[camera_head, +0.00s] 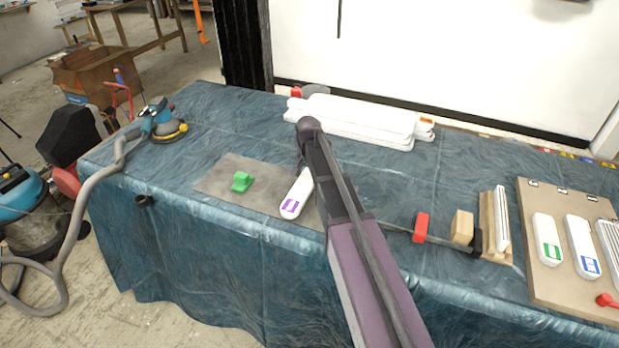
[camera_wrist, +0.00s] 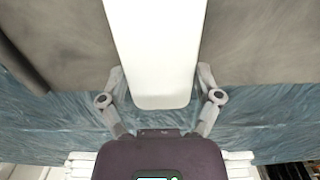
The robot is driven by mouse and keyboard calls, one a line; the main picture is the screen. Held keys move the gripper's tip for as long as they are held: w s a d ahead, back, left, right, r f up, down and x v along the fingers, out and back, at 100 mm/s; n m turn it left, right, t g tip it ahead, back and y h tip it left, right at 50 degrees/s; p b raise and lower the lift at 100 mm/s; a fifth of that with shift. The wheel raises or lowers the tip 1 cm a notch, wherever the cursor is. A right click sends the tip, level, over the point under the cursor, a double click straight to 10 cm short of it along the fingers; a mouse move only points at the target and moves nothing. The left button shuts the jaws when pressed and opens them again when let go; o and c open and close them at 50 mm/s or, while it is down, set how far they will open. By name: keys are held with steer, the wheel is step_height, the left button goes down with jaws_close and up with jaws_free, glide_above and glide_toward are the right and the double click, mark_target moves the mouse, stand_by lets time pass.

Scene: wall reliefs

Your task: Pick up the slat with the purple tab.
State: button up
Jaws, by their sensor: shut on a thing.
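The white slat with the purple tab (camera_head: 295,198) is over the grey mat at the middle of the table, its tab end toward the front edge. My arm hides its far end in the head view. In the wrist view the white slat (camera_wrist: 155,50) runs between the two fingers of my gripper (camera_wrist: 160,82), which is shut on its sides near one end. The tab is not visible in the wrist view. I cannot tell whether the slat rests on the mat or is slightly above it.
A green clamp-like piece (camera_head: 242,181) sits on the grey mat (camera_head: 222,178), left of the slat. White slats (camera_head: 350,118) are stacked behind. A board (camera_head: 545,287) at right holds slats with green (camera_head: 546,240) and blue (camera_head: 582,247) tabs. A sander (camera_head: 160,122) stands at left.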

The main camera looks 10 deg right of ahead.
steer(key=shift+r+p, duration=0.65)
steer(key=shift+r, duration=0.25)
steer(key=s, duration=0.5)
steer(key=s+a+r+p, duration=0.1)
steer(key=s, duration=0.4)
steer(key=s+a+r+p, duration=0.1)
steer(key=s, duration=0.5)
steer(key=shift+a+r, duration=0.1)
steer(key=shift+w+a, duration=0.1)
steer(key=shift+w, duration=0.05)
